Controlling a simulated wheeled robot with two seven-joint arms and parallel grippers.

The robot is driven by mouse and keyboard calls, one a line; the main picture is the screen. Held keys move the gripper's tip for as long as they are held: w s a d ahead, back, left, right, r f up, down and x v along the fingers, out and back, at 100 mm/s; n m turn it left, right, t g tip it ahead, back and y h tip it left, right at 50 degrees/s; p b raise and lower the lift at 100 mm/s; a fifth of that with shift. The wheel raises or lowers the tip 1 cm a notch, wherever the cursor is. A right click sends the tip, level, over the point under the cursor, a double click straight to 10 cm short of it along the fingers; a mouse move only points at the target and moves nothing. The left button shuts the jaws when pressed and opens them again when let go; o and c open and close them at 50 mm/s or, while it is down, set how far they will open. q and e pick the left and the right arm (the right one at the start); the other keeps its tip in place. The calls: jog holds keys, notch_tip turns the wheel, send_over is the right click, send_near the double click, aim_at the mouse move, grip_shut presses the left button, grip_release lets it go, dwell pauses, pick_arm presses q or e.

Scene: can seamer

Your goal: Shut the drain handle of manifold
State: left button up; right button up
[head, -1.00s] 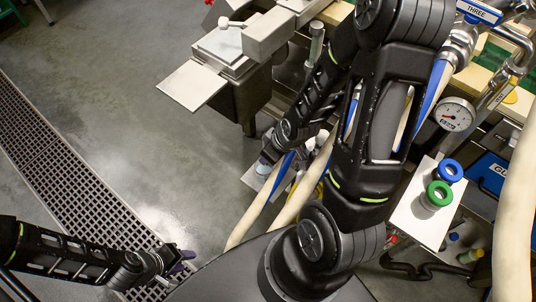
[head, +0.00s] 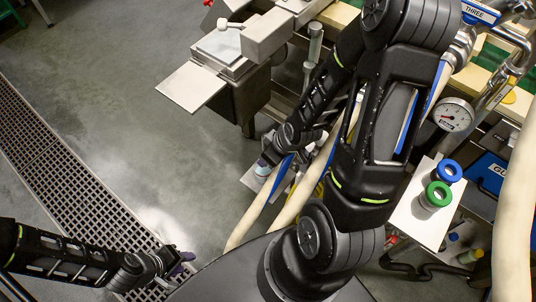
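The steel pipework of what looks like the manifold (head: 521,45) is at the upper right, with a sign reading THREE (head: 481,11) and a round gauge (head: 453,115). I cannot pick out its drain handle for certain; my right arm covers much of this area. My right arm bends over the pipework and back down, with its gripper (head: 263,167) low beside the pale hoses; its fingers are too small and hidden to read. My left gripper (head: 181,263) is at the lower left over the floor, far from the pipework, its purplish fingers too small to read.
Pale thick hoses (head: 250,216) run down past my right gripper. A white shelf (head: 413,218) holds a blue ring (head: 448,171) and a green ring (head: 438,194). Open floor and a drain grate (head: 72,186) lie left.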

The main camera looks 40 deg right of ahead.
jog(key=p+v, duration=0.7)
jog(key=p, duration=0.5)
jog(key=shift+s+r, duration=0.2)
jog(key=shift+r, duration=0.15)
jog(key=shift+d, duration=0.1)
